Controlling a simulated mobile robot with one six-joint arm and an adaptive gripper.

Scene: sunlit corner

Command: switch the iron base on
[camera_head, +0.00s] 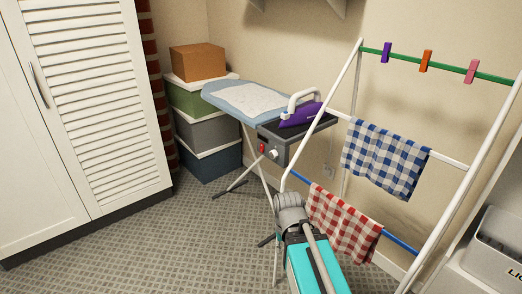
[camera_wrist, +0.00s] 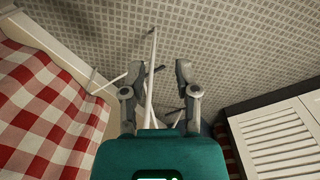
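The iron base (camera_head: 292,141) is a dark grey box at the right end of the ironing board (camera_head: 220,91). Its front face carries a red switch (camera_head: 262,147) and a pale round knob (camera_head: 273,154); I cannot tell the switch's position. A purple iron (camera_head: 300,114) with a white handle rests on top. The iron base is not seen there. In the head view my teal and grey arm is below the base, in front of the rack.
A white drying rack (camera_head: 448,157) stands close on the right, with a blue checked cloth (camera_head: 385,158) and a red checked cloth (camera_head: 343,222). Stacked boxes (camera_head: 209,131) stand behind left. A louvred cabinet (camera_head: 105,100) is at left. The floor (camera_head: 160,235) between is clear.

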